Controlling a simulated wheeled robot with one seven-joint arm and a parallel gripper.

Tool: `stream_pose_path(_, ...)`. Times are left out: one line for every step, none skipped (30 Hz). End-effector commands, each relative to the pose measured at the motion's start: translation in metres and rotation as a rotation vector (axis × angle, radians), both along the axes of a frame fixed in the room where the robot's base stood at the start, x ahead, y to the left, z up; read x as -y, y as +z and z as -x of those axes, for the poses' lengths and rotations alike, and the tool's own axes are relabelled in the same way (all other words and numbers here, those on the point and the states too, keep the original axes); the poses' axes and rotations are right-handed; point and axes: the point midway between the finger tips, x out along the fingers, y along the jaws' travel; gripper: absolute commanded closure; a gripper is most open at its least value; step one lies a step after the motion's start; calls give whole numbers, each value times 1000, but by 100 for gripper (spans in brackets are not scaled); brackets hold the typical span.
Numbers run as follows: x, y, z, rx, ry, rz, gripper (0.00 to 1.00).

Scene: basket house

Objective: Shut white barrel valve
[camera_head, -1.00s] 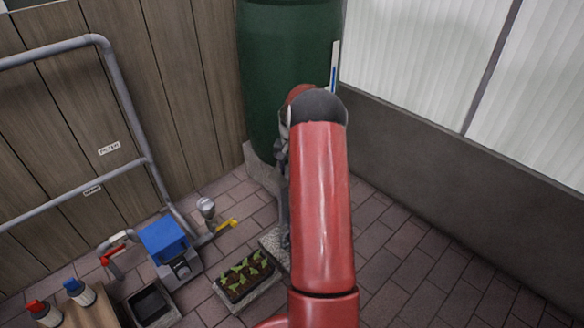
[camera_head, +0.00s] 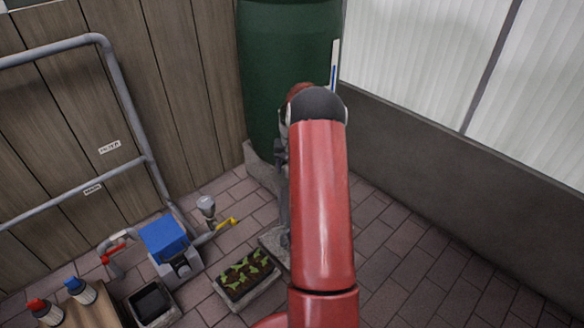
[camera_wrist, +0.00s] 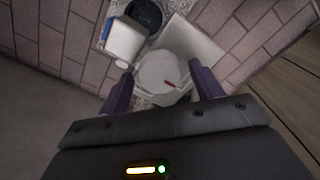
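My gripper is open, with one purple finger on each side of the white part. I cannot tell whether the fingers touch it. In the head view, the green barrel (camera_head: 285,60) stands in the corner. My red arm hides its lower front, and the valve and my fingertips do not show there.
A tray of seedlings (camera_head: 246,276) sits on the brick floor left of my arm.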

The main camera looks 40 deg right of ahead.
Motion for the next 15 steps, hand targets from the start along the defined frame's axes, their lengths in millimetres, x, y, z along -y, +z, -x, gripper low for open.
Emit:
stream_pose_path(0, 0, 0, 0, 0, 0, 32)
stream_pose_path(0, 0, 0, -1, 0, -1, 32)
stream_pose_path(0, 0, 0, -1, -1, -1, 32)
stream_pose_path(0, 0, 0, -1, -1, -1, 32)
stream_pose_path(0, 0, 0, -1, -1, -1, 32)
stream_pose_path(0, 0, 0, -1, -1, -1, 32)
stream_pose_path(0, 0, 0, -1, -1, -1, 32)
stream_pose_path(0, 0, 0, -1, -1, -1, 32)
stream_pose_path(0, 2, 0, -1, -1, -1, 32)
stream_pose_path(0, 3, 0, 0, -1, 0, 32)
stream_pose_path(0, 6, 0, 0, -1, 0, 32)
stream_pose_path(0, 11, 0, 2, -1, 1, 32)
stream_pose_path(0, 16, -1, 2, -1, 2, 32)
stream_pose_path(0, 21, 0, 2, -1, 2, 32)
stream_pose_path(0, 28, 0, 2, -1, 2, 32)
